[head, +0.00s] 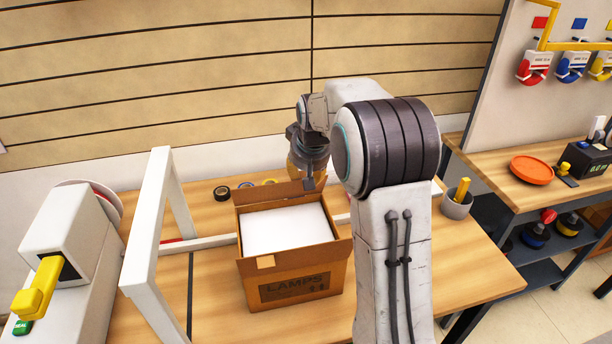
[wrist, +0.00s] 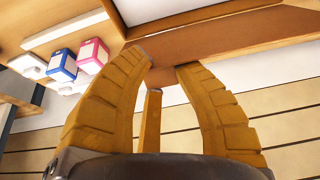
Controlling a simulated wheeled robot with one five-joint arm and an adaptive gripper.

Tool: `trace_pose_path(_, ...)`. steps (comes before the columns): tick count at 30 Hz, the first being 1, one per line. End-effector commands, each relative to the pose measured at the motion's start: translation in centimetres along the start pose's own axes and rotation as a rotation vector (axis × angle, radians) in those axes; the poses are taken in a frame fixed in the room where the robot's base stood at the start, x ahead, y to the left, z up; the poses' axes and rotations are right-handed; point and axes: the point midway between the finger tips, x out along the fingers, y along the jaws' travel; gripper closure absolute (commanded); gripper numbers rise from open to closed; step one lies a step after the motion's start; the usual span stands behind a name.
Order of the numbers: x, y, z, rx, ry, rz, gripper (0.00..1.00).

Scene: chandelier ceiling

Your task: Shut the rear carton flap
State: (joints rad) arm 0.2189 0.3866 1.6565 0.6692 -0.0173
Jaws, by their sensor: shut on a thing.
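The carton (head: 300,290), a brown box marked LAMPS, stands on the wooden table with white filling (head: 285,230) inside. Its rear flap (head: 265,192) stands up along the back edge. In the head view my gripper (head: 310,183) is at the right part of this flap, partly hidden by my own arm. In the wrist view the flap (wrist: 230,33) runs across the top as a brown board, and the yellow fingers (wrist: 166,64) close on its edge.
A white frame (head: 150,230) and a machine with a yellow lever (head: 38,287) stand left of the carton. Tape rolls (head: 222,193) lie behind it. A grey cup (head: 457,204) stands to the right. Pink and blue boxes (wrist: 92,56) show in the wrist view.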

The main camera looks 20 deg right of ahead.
Motion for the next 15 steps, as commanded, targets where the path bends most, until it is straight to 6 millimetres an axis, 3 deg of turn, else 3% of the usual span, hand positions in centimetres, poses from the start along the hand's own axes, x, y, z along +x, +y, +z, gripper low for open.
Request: trace_pose_path(15, 0.8, -0.1, 2.7, 0.002, 0.184, 0.002, 1.0)
